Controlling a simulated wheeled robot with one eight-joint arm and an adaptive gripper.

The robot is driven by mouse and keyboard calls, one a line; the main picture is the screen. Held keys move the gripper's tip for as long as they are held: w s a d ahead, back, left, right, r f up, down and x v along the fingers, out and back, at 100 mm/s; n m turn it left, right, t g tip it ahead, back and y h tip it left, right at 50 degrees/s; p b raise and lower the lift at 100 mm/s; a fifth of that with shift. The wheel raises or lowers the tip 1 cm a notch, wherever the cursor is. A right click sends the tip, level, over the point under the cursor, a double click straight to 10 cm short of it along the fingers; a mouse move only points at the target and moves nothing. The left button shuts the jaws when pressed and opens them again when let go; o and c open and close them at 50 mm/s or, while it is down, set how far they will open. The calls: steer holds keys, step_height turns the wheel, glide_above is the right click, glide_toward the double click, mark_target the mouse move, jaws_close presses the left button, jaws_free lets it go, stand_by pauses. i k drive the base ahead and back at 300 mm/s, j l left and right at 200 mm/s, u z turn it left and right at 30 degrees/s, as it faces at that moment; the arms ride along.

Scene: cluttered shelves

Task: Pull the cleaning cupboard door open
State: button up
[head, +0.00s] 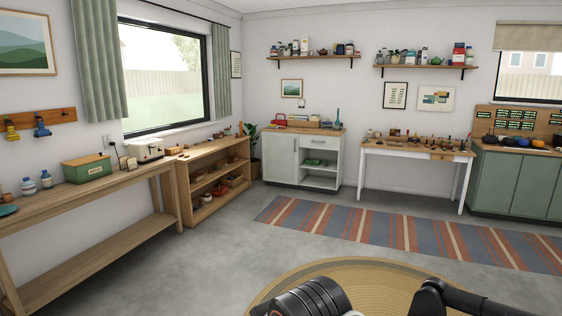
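No label shows that this is the cleaning cupboard. A green cupboard (500,183) with shut-looking doors stands at the far right. Dark parts of my own arm show at the bottom edge, far from both cupboards. No gripper fingers can be made out.
A striped rug (400,230) and a round woven mat (262,300) lie on open grey floor before the white cupboard. A low wooden shelf (203,212) stands to its left, a white-legged table (463,181) to its right. A long wooden bench (100,255) lines the left wall.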

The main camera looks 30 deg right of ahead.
mark_target(280, 150)
steer(key=i+l+z, duration=0.45)
steer(key=i, duration=0.25)
steer(key=i+l+z, duration=0.3)
steer(key=i, duration=0.75)
steer(key=i+z, duration=0.3)
steer(key=i, duration=0.75)
steer(key=i+l, duration=0.1)
steer(key=i, duration=4.45)
steer(key=i+u, duration=0.15)
steer(key=i, duration=0.3)
steer(key=i+l+u, duration=0.2)
steer(key=i, duration=0.25)
